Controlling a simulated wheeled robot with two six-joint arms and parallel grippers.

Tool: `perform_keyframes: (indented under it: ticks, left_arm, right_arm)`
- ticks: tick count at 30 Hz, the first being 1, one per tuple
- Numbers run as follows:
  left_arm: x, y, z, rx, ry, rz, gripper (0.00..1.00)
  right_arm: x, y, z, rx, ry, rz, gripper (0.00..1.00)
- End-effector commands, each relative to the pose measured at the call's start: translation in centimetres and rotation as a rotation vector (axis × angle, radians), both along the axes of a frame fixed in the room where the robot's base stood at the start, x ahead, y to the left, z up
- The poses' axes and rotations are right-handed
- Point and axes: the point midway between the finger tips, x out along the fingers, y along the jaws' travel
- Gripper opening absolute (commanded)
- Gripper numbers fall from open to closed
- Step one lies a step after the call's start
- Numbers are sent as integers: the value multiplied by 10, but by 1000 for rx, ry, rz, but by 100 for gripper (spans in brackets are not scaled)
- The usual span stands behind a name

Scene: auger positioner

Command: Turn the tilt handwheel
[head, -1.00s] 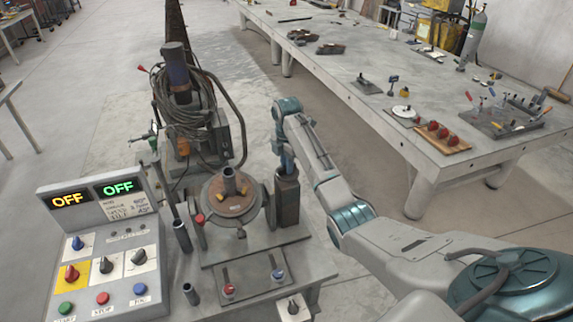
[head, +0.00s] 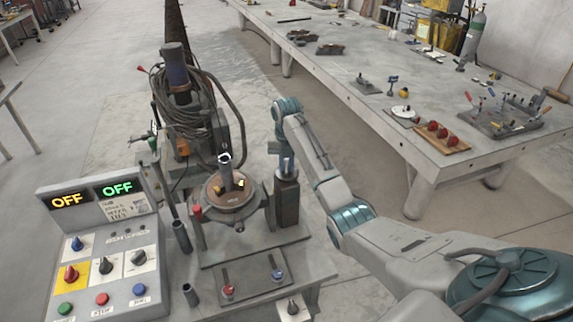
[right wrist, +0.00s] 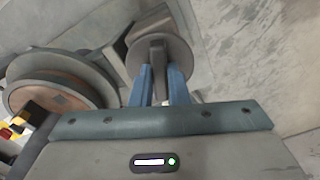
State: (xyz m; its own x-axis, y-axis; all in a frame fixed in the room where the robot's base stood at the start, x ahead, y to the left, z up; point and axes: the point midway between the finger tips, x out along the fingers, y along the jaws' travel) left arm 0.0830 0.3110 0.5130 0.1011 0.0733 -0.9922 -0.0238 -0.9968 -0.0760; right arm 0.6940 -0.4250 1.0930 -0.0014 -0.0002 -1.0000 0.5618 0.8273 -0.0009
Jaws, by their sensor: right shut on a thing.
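The tilt handwheel (right wrist: 137,62) is a round grey disc with a raised bar across its face, seen in the right wrist view. My right gripper (right wrist: 159,74) has one blue finger on each side of that bar and is shut on it. In the head view my right gripper (head: 286,163) points down at the top of a brown post to the right of the positioner; the wheel is mostly hidden there. The positioner's round brown plate (head: 231,203) carries a short upright pipe and small yellow pieces. My left gripper is not in view.
A control panel (head: 105,240) with two displays reading OFF stands at the left. A coiled cable (head: 183,105) hangs on the machine behind the plate. A long workbench (head: 350,60) with tools lies back right. Open floor lies between bench and positioner.

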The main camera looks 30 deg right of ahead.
Motion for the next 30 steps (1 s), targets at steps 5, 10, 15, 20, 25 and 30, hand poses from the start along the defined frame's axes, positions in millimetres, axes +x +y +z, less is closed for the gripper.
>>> perform_keyframes:
  ticks: [5,10,15,20,25,30]
  left_arm:
    - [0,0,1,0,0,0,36]
    - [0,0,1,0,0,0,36]
    - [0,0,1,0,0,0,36]
    - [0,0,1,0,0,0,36]
    - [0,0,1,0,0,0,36]
    - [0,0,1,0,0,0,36]
  right_arm:
    - [3,-2,6,-6,-13,111,0]
    - [3,-2,6,-6,-13,185,0]
    - [3,-2,6,-6,-13,223,0]
    - [3,-2,6,-6,-13,238,0]
    - [3,-2,6,-6,-13,239,0]
    - [3,-2,6,-6,-13,238,0]
